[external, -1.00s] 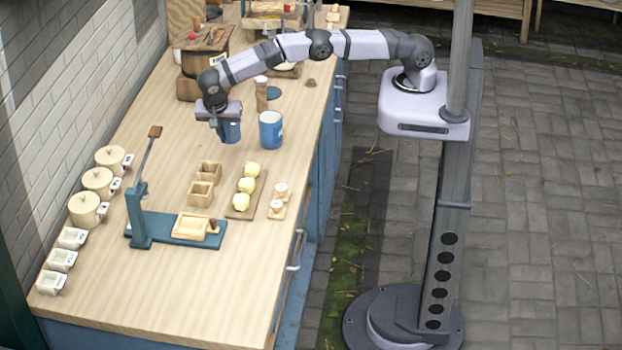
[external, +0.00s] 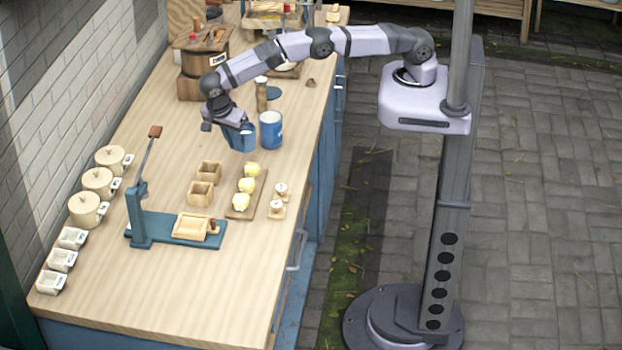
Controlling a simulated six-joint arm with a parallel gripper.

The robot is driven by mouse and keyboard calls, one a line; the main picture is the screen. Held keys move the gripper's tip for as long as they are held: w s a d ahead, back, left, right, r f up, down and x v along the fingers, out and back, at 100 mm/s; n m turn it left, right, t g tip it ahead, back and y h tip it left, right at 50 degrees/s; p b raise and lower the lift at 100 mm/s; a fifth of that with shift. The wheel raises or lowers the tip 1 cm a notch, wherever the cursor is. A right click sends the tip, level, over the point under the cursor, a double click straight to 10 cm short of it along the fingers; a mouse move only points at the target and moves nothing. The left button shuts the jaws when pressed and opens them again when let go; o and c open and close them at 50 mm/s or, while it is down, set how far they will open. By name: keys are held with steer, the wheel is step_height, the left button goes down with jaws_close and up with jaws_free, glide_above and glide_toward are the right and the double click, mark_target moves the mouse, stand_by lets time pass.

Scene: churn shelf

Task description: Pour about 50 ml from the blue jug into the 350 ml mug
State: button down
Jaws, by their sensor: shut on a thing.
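My gripper (external: 232,120) is shut on the blue jug (external: 241,138) and holds it over the counter. The jug is tilted, with its lower part swung to the right. A blue mug (external: 271,132) with a pale inside stands upright on the counter just right of the jug. The jug is close to the mug; I cannot tell whether they touch. My gripper hides the jug's top, and no stream of liquid can be made out. The levels in the jug and the mug cannot be read.
A wooden cylinder (external: 262,95) stands behind the mug. Small wooden boxes (external: 201,193) and a board (external: 240,207) with yellow balls lie in front. A blue lever press (external: 140,215) stands front left. Lidded pots (external: 86,209) line the wall. Counter left of the jug is clear.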

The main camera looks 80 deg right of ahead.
steer(key=p, duration=0.1)
steer(key=d+r+y+p, duration=0.1)
steer(key=shift+s+p, duration=0.25)
steer(key=shift+p, duration=0.15)
steer(key=shift+s+d+t+y+p, duration=0.15)
steer(key=shift+d+t+y+p, duration=0.25)
steer(key=shift+p, duration=0.4)
steer(key=shift+s+d+r+y+p, duration=0.1)
steer(key=shift+d+r+y+p, duration=0.25)
steer(key=shift+p, duration=0.35)
steer(key=shift+s+d+r+y+p, duration=0.25)
steer(key=shift+d+r+y+p, duration=0.05)
steer(key=shift+d+y+p, duration=0.25)
steer(key=shift+s+d+r+t+y, duration=0.25)
steer(key=shift+d+t+y, duration=0.25)
steer(key=shift+d+y, duration=0.15)
steer(key=shift+s+d+r+t+y, duration=0.25)
steer(key=shift+d+r+y, duration=0.15)
steer(key=shift+d+y, duration=0.15)
steer(key=shift+s+d+r+t+y, duration=0.2)
steer(key=shift+d+r+y, duration=0.15)
steer(key=shift+d+y, duration=0.2)
steer(key=shift+d+r, duration=0.1)
steer(key=shift+r, duration=0.05)
